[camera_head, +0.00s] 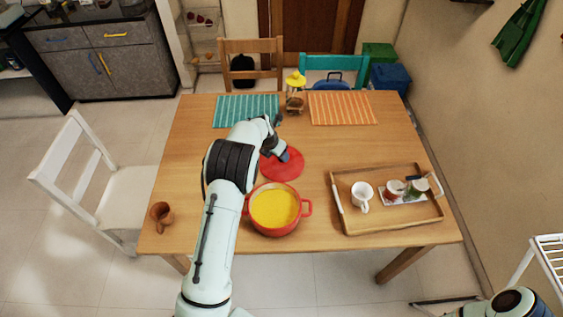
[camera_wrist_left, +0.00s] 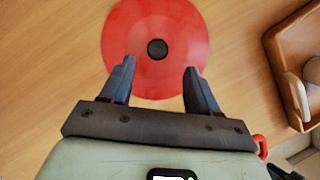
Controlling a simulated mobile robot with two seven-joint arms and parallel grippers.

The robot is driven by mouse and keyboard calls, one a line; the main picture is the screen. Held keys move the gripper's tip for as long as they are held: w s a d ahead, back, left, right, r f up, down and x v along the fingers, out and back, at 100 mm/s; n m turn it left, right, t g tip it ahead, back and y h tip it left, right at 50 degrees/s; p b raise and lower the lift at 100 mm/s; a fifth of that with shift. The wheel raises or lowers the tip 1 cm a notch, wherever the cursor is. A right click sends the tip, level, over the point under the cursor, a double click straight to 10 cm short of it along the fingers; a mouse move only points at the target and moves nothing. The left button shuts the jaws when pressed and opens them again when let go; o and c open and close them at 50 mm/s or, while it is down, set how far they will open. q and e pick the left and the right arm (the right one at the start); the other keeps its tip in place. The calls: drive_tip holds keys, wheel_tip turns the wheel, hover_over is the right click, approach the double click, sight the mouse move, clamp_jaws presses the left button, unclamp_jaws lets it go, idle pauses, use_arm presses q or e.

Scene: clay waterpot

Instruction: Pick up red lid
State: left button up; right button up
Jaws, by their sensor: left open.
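The red lid (camera_head: 284,173) lies flat on the wooden table, just behind the red pot (camera_head: 263,230). It is a round disc, and my left arm hides part of it in the head view. In the left wrist view the lid (camera_wrist_left: 182,30) shows with a dark round knob (camera_wrist_left: 157,49) at its centre. My left gripper (camera_wrist_left: 159,66) is open over the lid's near part, one finger on each side of the knob's line, and holds nothing. Any gap in height cannot be told. My right gripper is not in view.
The pot, full of yellow contents, stands close in front of the lid. A wooden tray (camera_head: 390,227) with cups is to the right. A clay jug (camera_head: 161,215) stands at the front left. Placemats and a yellow-topped jar (camera_head: 295,79) are behind.

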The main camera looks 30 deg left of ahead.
use_arm(q)
drive_tip(key=x, duration=0.3)
drive_tip(key=w+x, duration=0.1)
drive_tip(key=x, duration=0.3)
drive_tip(key=shift+a+r+p, duration=0.2)
drive_tip(key=shift+r+p, duration=0.05)
drive_tip(key=shift+p, duration=0.1)
drive_tip(key=shift+s, duration=0.2)
clamp_jaws()
